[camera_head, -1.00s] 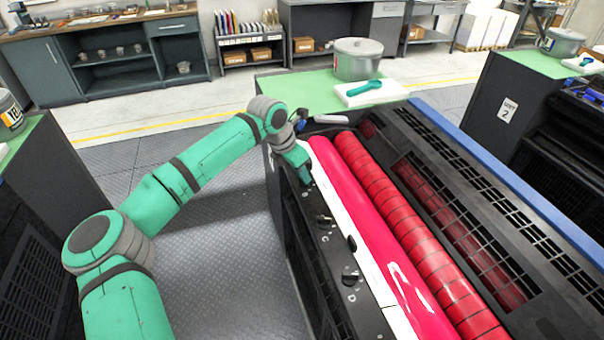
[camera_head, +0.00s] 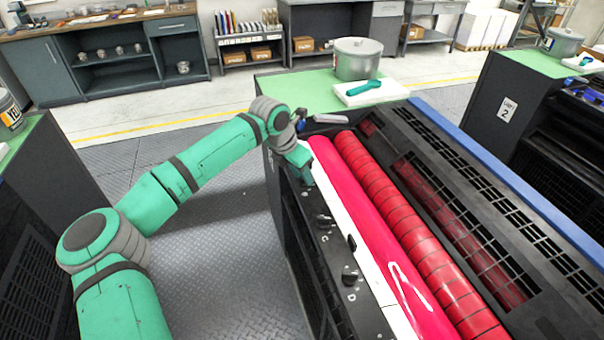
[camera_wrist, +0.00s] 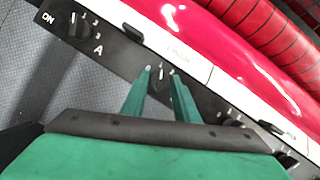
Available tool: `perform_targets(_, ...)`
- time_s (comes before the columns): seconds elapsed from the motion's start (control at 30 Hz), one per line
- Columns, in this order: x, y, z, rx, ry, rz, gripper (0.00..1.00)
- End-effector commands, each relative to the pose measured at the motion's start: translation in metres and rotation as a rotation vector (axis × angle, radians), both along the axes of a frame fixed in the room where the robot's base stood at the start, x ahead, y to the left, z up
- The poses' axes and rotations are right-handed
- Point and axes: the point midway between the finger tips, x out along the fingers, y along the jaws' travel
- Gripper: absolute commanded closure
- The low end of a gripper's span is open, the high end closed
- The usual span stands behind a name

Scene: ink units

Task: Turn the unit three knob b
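The knob panel of unit three (camera_head: 335,262) is a dark strip beside a white rail and a magenta roller. In the wrist view, a small dark knob (camera_wrist: 160,80), second along after the one marked A (camera_wrist: 78,27), sits between my fingertips. I take it for knob b; its own letter is not readable. My gripper (camera_wrist: 160,73) is open, with one finger on each side of the knob and slim gaps showing. Whether a finger touches it I cannot tell. In the head view my gripper (camera_head: 306,180) is at the panel and hides this knob.
Knob C (camera_head: 324,220) and knob D (camera_head: 350,277) follow along the panel. A magenta roller (camera_head: 370,230) and a segmented red roller (camera_head: 410,225) run alongside. The floor left of the unit is clear.

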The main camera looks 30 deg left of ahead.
Motion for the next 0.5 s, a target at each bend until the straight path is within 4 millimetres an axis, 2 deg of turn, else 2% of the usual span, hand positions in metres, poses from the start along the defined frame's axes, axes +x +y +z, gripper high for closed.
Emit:
perform_targets(0.27,-0.003,0.001,0.008,0.0,-0.002,0.0,0.73)
perform_targets(0.5,-0.018,0.006,0.046,0.003,-0.002,0.0,0.73)
